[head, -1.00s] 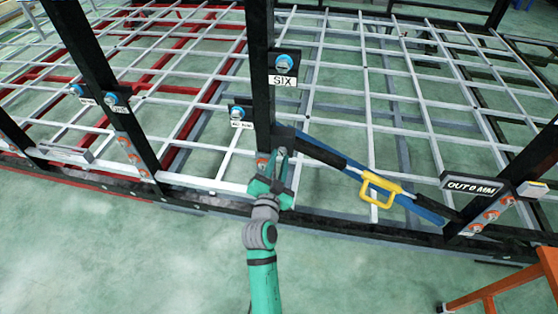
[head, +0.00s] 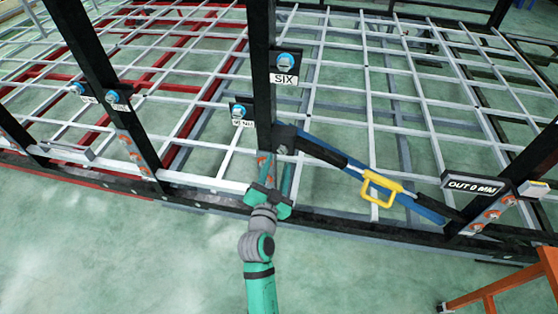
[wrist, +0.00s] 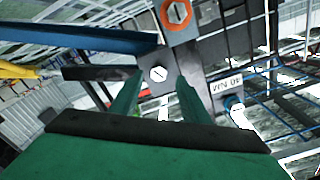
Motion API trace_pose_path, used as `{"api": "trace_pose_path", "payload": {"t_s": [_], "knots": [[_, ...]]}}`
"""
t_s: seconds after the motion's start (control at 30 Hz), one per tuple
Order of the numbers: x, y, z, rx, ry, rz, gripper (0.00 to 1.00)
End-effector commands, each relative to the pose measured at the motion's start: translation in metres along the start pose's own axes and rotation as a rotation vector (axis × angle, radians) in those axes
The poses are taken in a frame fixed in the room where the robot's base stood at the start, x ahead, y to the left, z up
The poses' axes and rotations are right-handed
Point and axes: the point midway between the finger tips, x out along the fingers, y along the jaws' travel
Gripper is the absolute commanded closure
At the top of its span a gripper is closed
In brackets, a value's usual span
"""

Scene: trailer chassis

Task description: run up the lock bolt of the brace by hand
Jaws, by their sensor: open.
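The brace is a blue bar (head: 332,150) with a yellow handle (head: 380,189), slanting down to the right from a black post. At its upper end a dark end block (head: 284,136) sits against the post. In the wrist view a pale round slotted bolt head (wrist: 158,74), apparently the lock bolt, sits on a dark plate below the blue bar. My green gripper (head: 279,175) is just below the end block in the head view. In the wrist view its open fingers (wrist: 158,92) point toward the bolt head, one to each side. Contact cannot be told.
An orange-ringed bolt (wrist: 176,13) is close above in the wrist view. A black post (head: 262,80) rises behind my gripper, carrying a SIX label (head: 284,79). A sign (head: 473,186) reads OUT 0 MM. An orange stand (head: 500,290) is at lower right.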

Motion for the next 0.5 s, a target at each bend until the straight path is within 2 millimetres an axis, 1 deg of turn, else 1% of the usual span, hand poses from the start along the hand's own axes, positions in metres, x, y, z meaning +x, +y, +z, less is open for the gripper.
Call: {"api": "trace_pose_path", "payload": {"t_s": [0.03,0.2,0.4,0.5], "knots": [[-0.011,0.001,0.001,0.001,-0.003,0.0,0.58],[-0.041,0.002,0.001,0.0,-0.002,0.002,0.58],[-0.064,0.002,0.0,0.0,0.0,0.002,0.58],[-0.07,0.002,0.0,0.001,0.0,0.002,0.58]]}}
